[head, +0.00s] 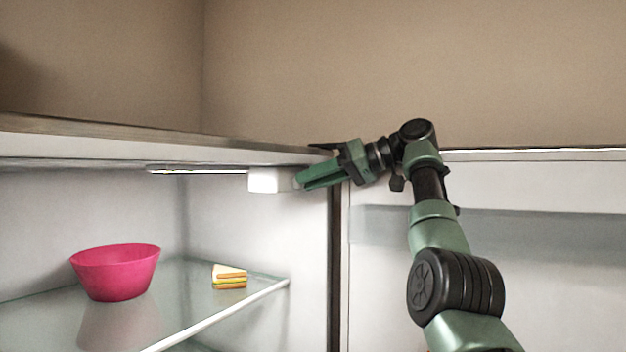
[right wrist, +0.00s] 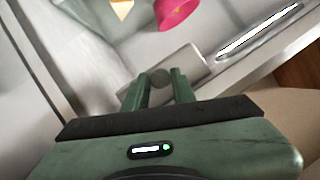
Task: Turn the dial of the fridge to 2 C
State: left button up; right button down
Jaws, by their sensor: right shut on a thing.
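The fridge (head: 240,215) stands open, with a white control box (head: 268,180) under its ceiling near the right wall. The box also shows in the right wrist view (right wrist: 188,66). My right gripper (head: 302,179) reaches in from the right and is at the box's right end. In the right wrist view, its two green fingers sit on either side of a small round grey dial (right wrist: 160,77) on the box, shut on it. The dial's markings cannot be read, so its setting cannot be told. My left gripper is not in view.
A pink bowl (head: 115,272) and a sandwich (head: 229,276) stand on the glass shelf (head: 190,310) below. A lit lamp strip (head: 198,171) runs left of the box. The fridge door (head: 480,245) is at the right, behind my right arm.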

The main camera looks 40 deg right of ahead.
jog(key=shift+f+m+y, duration=0.25)
jog(key=shift+m+y, duration=0.15)
jog(key=shift+m, duration=0.2)
jog(key=c, duration=1.2)
grip_release()
jog(key=shift+o, duration=0.2)
jog(key=shift+w, duration=0.1)
jog(key=shift+r, duration=0.15)
